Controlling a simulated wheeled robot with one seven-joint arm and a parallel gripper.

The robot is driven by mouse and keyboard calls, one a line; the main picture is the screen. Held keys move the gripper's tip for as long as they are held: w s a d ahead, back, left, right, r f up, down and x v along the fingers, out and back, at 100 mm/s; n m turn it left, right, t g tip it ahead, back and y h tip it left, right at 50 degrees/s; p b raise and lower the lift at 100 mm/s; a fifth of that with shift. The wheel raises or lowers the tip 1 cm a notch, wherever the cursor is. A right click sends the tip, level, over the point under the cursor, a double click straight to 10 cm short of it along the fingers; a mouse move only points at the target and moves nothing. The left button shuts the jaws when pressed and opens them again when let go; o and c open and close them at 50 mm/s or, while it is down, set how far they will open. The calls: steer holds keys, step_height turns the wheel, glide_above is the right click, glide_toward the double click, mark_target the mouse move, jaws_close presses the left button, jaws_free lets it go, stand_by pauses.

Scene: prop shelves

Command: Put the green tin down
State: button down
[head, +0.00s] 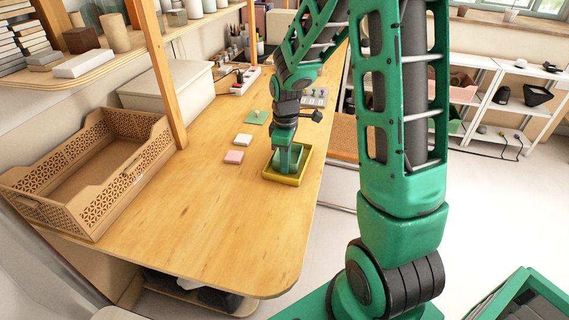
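My gripper (289,160) points down into a small yellow tray (268,180) near the right edge of the wooden table. Its fingers are green and small in the head view. A green shape shows at the fingers, inside the tray. I cannot tell the green tin apart from the fingers there, nor whether they are open or shut. The tray's rim shows around the fingers, and my arm hides part of the area behind.
A brown perforated crate (92,180) and a pale box (168,92) stand at the left. A wooden post (163,75) rises beside the crate. The table's front is clear.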

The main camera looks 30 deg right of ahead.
steer(key=c, duration=2)
jaws_free()
step_height(320, 180, up, 12)
steer(key=shift+r, duration=0.1)
steer(key=s+d+m, duration=0.1)
steer(key=s+m, duration=0.4)
steer(key=s, duration=0.4)
steer(key=s+d+r+m, duration=0.1)
steer(key=s+d+m, duration=0.1)
steer(key=s+m, duration=0.3)
steer(key=s+d+m, duration=0.1)
steer(key=s+m, duration=0.4)
steer(key=s, duration=0.9)
steer(key=shift+d+r, duration=0.25)
steer(key=shift+r, duration=0.15)
